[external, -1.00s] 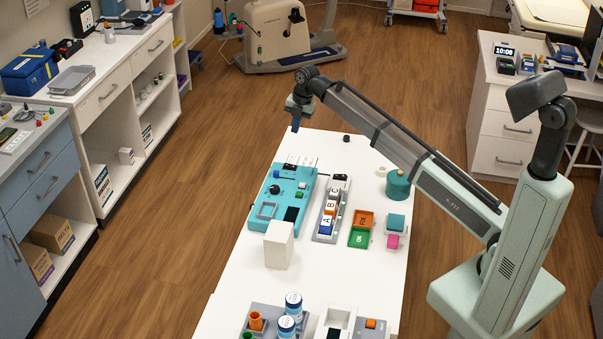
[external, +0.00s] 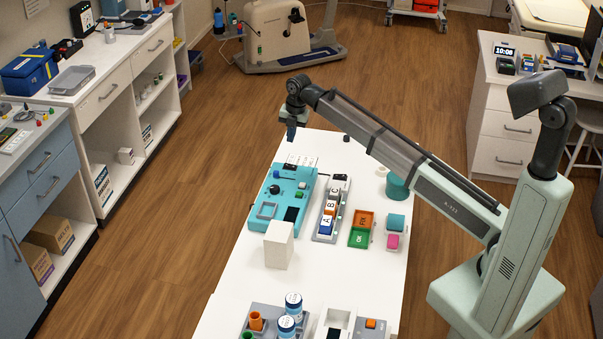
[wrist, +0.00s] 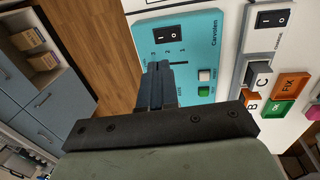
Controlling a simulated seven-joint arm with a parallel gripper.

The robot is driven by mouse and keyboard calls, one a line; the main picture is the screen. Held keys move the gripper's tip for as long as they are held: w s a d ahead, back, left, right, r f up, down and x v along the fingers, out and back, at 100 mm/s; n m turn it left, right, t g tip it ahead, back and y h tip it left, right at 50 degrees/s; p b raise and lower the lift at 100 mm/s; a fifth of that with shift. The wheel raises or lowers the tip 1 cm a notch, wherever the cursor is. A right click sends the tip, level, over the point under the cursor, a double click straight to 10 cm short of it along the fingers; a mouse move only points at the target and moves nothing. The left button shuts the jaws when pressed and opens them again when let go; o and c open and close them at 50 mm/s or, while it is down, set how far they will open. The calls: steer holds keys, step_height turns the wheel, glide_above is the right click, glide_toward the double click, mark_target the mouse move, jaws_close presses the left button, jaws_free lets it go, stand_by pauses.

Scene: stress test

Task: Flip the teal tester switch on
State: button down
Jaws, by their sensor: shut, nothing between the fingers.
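The teal tester (external: 283,200) lies on the white table; it also shows in the wrist view (wrist: 205,35). Its black rocker switch (wrist: 167,34), marked I and O, is at the end near my gripper. In the external view the switch (external: 290,167) is small. I cannot tell which side is pressed. My gripper (external: 291,137) hangs over the table's far end, fingers down, above and apart from the tester. In the wrist view my gripper (wrist: 157,68) has its fingers together and empty, covering part of the tester's dial area.
A grey strip (wrist: 250,38) with its own black rocker switch (wrist: 272,18) and lettered blocks lies right of the tester. A white block (external: 279,244) stands at the tester's near end. Orange and green trays (external: 361,228) and a teal canister (external: 397,186) are farther right.

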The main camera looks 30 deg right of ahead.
mark_target(287, 165)
steer(key=f, duration=0.7)
steer(key=w+a+f, duration=0.1)
steer(key=f, duration=0.2)
steer(key=shift+f, duration=0.25)
steer(key=shift+w+a+f, duration=0.1)
steer(key=shift+f, duration=0.1)
steer(key=shift+s+d+r, duration=0.15)
steer(key=shift+s+d, duration=0.45)
steer(key=shift+r, duration=0.1)
step_height(287, 165, up, 14)
steer(key=s+d, duration=0.1)
steer(key=shift+s+d, duration=0.15)
stand_by(0.6)
